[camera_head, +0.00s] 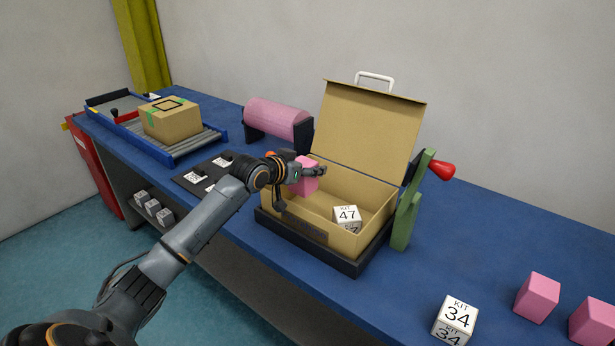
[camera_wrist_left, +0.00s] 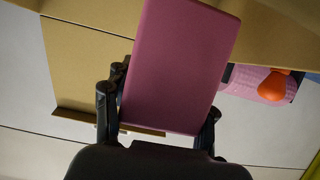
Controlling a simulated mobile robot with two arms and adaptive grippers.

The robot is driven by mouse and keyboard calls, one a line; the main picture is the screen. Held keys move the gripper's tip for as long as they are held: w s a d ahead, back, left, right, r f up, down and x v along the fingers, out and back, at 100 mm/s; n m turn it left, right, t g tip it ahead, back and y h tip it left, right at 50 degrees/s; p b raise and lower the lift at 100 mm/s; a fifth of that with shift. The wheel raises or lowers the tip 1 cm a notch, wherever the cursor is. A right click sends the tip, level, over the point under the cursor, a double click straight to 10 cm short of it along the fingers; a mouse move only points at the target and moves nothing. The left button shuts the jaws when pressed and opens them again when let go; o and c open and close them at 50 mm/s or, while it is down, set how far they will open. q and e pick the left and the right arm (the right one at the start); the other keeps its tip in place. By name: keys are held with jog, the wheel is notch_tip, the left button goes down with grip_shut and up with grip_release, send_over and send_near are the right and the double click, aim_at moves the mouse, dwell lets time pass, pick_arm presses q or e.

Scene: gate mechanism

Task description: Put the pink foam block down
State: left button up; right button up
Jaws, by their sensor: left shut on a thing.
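A pink foam block (camera_head: 307,184) is held in my left gripper (camera_head: 311,172) over the left part of the open box (camera_head: 372,240). In the left wrist view the pink block (camera_wrist_left: 182,65) fills the space between the two fingers of my left gripper (camera_wrist_left: 160,112), which is shut on it. In the head view the gripper partly hides the block, and I cannot tell whether the block touches the box. My right gripper is not in view.
The box's lid (camera_head: 371,130) stands open at the back, with a green lever and red knob (camera_head: 441,169) to its right. A pink roll (camera_head: 277,118) stands behind the arm. Pink blocks (camera_head: 537,297) and a KIT 34 cube (camera_head: 456,318) lie at right. A taped carton (camera_head: 172,119) sits on rollers at left.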

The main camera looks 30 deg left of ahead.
aim_at(307, 180)
pick_arm(q)
jog(key=shift+w+a+f, duration=0.15)
jog(key=shift+a+f, duration=0.05)
jog(key=f, duration=0.3)
jog(key=shift+w+a+p, duration=0.1)
jog(key=shift+a+p, duration=0.1)
jog(key=shift+p, duration=0.2)
jog(key=shift+f, duration=0.3)
jog(key=shift+f, duration=0.65)
jog(key=o, duration=0.9)
jog(key=shift+o, duration=0.2)
jog(key=shift+r, duration=0.15)
